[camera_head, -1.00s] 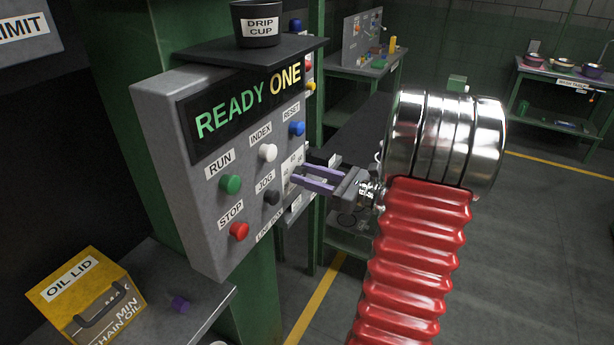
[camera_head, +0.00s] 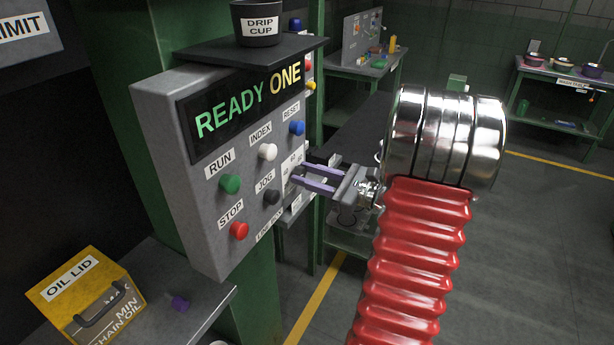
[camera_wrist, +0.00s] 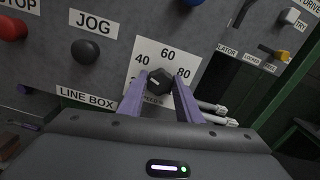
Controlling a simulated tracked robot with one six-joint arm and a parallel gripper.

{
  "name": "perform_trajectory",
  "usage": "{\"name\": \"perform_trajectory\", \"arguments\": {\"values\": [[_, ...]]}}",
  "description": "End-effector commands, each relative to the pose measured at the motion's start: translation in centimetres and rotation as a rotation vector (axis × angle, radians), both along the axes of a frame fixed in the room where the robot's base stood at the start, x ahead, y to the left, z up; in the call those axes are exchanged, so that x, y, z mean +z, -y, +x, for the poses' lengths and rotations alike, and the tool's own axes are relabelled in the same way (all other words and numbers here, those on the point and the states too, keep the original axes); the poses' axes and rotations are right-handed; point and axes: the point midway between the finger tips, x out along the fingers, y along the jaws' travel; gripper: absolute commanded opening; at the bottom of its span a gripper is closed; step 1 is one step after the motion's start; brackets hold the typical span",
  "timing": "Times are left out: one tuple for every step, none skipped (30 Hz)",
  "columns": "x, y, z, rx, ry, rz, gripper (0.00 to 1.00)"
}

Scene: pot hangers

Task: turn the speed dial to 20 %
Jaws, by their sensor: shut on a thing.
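The speed dial is a black faceted knob (camera_wrist: 160,86) on a white scale plate (camera_wrist: 178,57) marked 40, 60 and 80 in the wrist view. A small pale mark on the knob's left side seems to lie toward 40, but it is too small to read surely. The lower part of the scale is hidden by my gripper. My gripper (camera_wrist: 160,80) has its two purple fingers shut on either side of the knob. In the head view my gripper (camera_head: 299,178) reaches the panel from the right, and its fingers hide the knob.
The grey control panel (camera_head: 205,255) carries a black JOG button (camera_head: 272,197) just left of the dial, with RUN (camera_head: 230,184), STOP (camera_head: 239,230), INDEX (camera_head: 267,152) and RESET (camera_head: 297,128) buttons around. A drip cup (camera_head: 257,25) stands on the shelf above.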

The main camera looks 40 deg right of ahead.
Motion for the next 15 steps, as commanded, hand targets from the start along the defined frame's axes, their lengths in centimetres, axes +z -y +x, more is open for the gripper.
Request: {"name": "perform_trajectory", "arguments": {"values": [[-0.02,-0.12,-0.01,0.002,0.011,-0.030,0.09],[-0.02,-0.13,-0.01,0.002,0.019,-0.052,0.09],[-0.03,-0.14,-0.02,0.002,0.030,-0.082,0.09],[-0.03,-0.16,-0.02,0.002,0.039,-0.106,0.09],[-0.03,-0.17,-0.02,0.002,0.047,-0.131,0.09],[-0.04,-0.19,-0.02,0.002,0.059,-0.165,0.09],[-0.05,-0.20,-0.03,0.002,0.069,-0.191,0.09],[-0.05,-0.21,-0.03,0.002,0.078,-0.218,0.09],[-0.06,-0.22,-0.04,0.003,0.091,-0.253,0.09],[-0.06,-0.24,-0.04,0.003,0.100,-0.281,0.09],[-0.08,-0.25,-0.05,0.003,0.110,-0.308,0.09],[-0.08,-0.27,-0.04,0.003,0.123,-0.343,0.09],[-0.09,-0.29,-0.05,0.003,0.132,-0.370,0.09],[-0.09,-0.30,-0.05,0.003,0.142,-0.397,0.09],[-0.11,-0.31,-0.06,0.003,0.155,-0.432,0.09]]}}
